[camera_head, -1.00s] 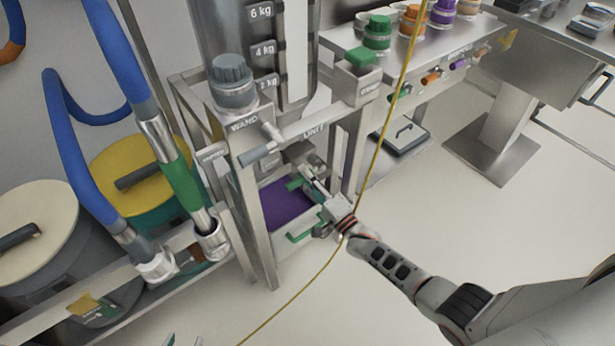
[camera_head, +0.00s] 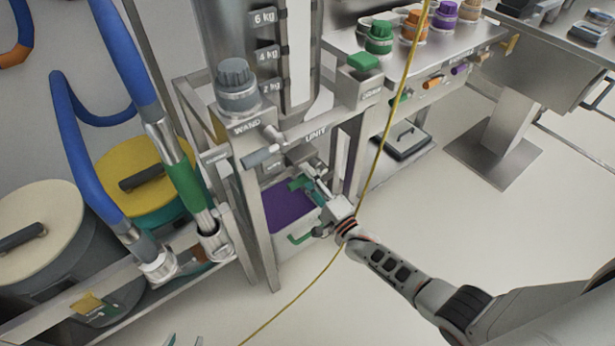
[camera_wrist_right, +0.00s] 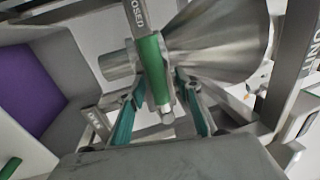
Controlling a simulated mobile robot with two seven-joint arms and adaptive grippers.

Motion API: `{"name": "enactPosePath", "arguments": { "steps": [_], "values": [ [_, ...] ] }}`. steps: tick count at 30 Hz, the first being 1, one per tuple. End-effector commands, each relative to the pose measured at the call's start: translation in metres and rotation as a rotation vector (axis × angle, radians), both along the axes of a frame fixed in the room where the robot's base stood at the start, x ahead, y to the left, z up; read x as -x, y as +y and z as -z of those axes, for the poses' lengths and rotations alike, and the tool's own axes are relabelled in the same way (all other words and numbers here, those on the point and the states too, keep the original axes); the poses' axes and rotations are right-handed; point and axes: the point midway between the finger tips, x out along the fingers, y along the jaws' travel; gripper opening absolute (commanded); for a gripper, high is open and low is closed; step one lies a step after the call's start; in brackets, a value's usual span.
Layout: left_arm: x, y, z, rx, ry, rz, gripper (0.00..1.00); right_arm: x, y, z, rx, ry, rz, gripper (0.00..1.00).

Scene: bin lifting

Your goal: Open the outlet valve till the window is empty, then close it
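The hopper (camera_head: 225,30) stands at upper centre with kg marks beside a pale upright window strip (camera_head: 298,50); its fill level is hard to tell. Below it is the outlet, a metal cone (camera_wrist_right: 225,45) in the wrist view. The green valve handle (camera_head: 299,183) also shows in the wrist view (camera_wrist_right: 152,70), under a label ending "OSED". My right gripper (camera_wrist_right: 163,90) has a finger on each side of the handle, with narrow gaps showing; contact is unclear. My left gripper (camera_head: 185,341) barely shows at the bottom edge, its two fingertips apart and empty.
A bin with purple inside (camera_head: 287,205) and a green handle (camera_head: 301,238) sits under the outlet inside the metal frame (camera_head: 262,230). A yellow cable (camera_head: 375,160) hangs across the view. Drums with lids (camera_head: 35,225) and blue hoses stand left.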

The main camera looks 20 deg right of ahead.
Motion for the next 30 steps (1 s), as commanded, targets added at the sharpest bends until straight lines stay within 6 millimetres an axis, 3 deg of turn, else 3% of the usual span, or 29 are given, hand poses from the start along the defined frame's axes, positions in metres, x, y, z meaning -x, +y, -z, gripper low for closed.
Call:
{"name": "enactPosePath", "arguments": {
  "steps": [11, 24, 30],
  "values": [
    [-0.001, 0.0, -0.001, 0.0, -0.003, 0.0, 0.34, 0.008, -0.004, 0.003, 0.004, 0.001, 0.001, 0.34],
    [0.0, 0.0, -0.001, 0.0, -0.002, 0.002, 0.34, 0.084, -0.03, 0.019, 0.003, 0.002, -0.001, 0.34],
    [0.0, 0.0, -0.001, 0.0, -0.001, 0.002, 0.34, 0.105, -0.038, 0.023, 0.002, 0.0, -0.001, 0.34]
  ]
}}
